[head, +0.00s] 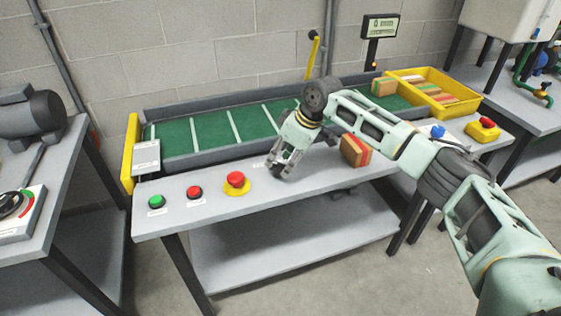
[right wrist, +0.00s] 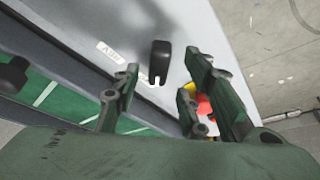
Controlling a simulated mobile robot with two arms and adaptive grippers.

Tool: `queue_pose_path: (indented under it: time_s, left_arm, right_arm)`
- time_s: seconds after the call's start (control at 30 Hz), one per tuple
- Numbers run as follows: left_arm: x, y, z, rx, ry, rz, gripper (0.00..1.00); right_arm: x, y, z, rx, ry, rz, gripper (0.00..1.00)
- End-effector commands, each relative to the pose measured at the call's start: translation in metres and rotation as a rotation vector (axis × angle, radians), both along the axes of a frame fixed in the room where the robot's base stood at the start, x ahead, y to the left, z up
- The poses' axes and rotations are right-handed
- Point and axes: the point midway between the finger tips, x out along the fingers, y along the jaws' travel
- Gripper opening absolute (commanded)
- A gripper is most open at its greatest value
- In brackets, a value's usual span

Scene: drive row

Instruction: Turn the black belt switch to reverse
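The black belt switch (right wrist: 160,62) shows in the right wrist view as a small upright knob on the grey table top, with a white mark at its lower end. My right gripper (right wrist: 162,85) is open, with one finger on each side of the switch; I cannot tell whether either touches it. In the head view my right gripper (head: 281,168) points down at the front strip of the conveyor table and hides the switch. The green conveyor belt (head: 212,131) lies behind it. My left gripper is not in view.
A red mushroom button on a yellow base (head: 236,184), a red button (head: 194,192) and a green button (head: 156,202) sit left of the gripper. A striped box (head: 356,150) stands right of it, below my arm. A yellow tray (head: 467,99) is farther right.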

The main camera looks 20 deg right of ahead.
Motion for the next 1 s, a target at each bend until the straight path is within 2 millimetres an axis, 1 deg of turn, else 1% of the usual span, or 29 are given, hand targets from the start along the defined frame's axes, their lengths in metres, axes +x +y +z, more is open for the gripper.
queue_pose_path:
  time_s: [0.03, 0.17, 0.4, 0.5, 0.67, 0.9, 0.97, 1.0]
  left_arm:
    - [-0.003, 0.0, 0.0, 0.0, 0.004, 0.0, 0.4]
    - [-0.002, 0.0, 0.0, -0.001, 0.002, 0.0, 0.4]
    - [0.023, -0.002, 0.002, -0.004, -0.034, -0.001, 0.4]
    - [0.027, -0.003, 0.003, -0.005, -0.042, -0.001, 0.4]
    - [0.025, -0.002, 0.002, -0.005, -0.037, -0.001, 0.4]
    - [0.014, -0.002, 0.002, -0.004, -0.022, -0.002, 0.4]
    - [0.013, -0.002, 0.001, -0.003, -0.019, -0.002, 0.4]
    - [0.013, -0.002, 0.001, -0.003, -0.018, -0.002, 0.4]
  right_arm:
    - [0.002, 0.003, -0.007, 0.0, 0.003, 0.001, 0.39]
    - [0.005, 0.006, -0.018, 0.0, 0.0, 0.001, 0.39]
    - [0.007, 0.007, -0.023, 0.0, -0.001, 0.001, 0.39]
    - [0.007, 0.007, -0.023, 0.0, 0.0, 0.001, 0.39]
    - [0.006, 0.007, -0.023, 0.0, 0.0, 0.001, 0.25]
    - [0.006, 0.007, -0.022, 0.0, 0.0, 0.001, 0.04]
    - [0.006, 0.007, -0.022, 0.0, 0.0, 0.001, 0.0]
    - [0.006, 0.007, -0.022, 0.0, 0.0, 0.0, 0.0]
